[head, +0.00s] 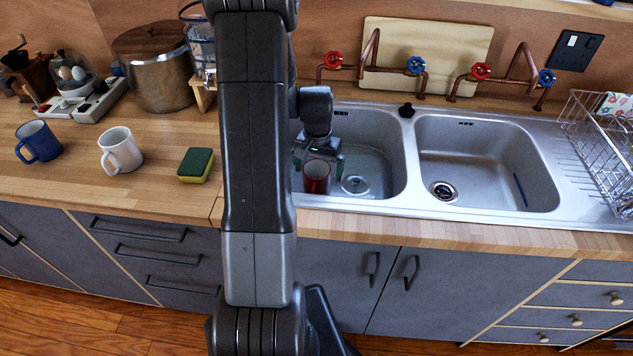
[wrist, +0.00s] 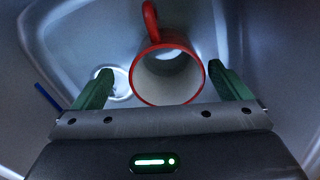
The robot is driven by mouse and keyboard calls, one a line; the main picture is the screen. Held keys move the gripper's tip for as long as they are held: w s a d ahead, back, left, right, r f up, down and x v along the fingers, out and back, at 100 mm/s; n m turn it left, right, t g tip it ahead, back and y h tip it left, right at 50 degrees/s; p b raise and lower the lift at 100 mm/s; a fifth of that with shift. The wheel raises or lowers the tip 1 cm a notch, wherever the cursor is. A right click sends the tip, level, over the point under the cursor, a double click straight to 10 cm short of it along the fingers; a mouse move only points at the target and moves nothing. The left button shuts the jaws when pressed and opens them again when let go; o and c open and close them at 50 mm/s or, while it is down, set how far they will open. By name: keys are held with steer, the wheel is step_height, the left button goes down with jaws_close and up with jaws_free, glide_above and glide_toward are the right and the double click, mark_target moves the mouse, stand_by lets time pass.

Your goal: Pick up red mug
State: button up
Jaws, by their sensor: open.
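The red mug (head: 317,177) is in the left sink basin (head: 385,150), partly hidden behind my arm in the head view. In the wrist view the red mug (wrist: 168,72) shows its pale inside and red rim facing the camera, with its handle pointing up in the picture. My gripper (wrist: 162,88) is open, with one green finger on each side of the mug. Gaps show between the fingers and the mug. In the head view my gripper (head: 318,160) is over the left basin at the mug, its fingers partly hidden.
A right basin (head: 485,165) and a wire dish rack (head: 600,140) lie to the right. A blue mug (head: 38,142), a white mug (head: 120,150) and a sponge (head: 196,165) are on the left counter. Basin walls surround my gripper. Taps (head: 372,65) stand behind.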

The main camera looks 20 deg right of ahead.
steer(key=shift+w+a+f+p, duration=0.1)
steer(key=shift+w+f+p, duration=0.1)
steer(key=shift+f, duration=1.05)
steer(key=shift+w+a+f+p, duration=0.1)
steer(key=shift+f+p, duration=0.05)
steer(key=shift+f, duration=1.05)
steer(key=c, duration=1.2)
steer(key=shift+c, duration=0.2)
steer(key=shift+r, duration=0.15)
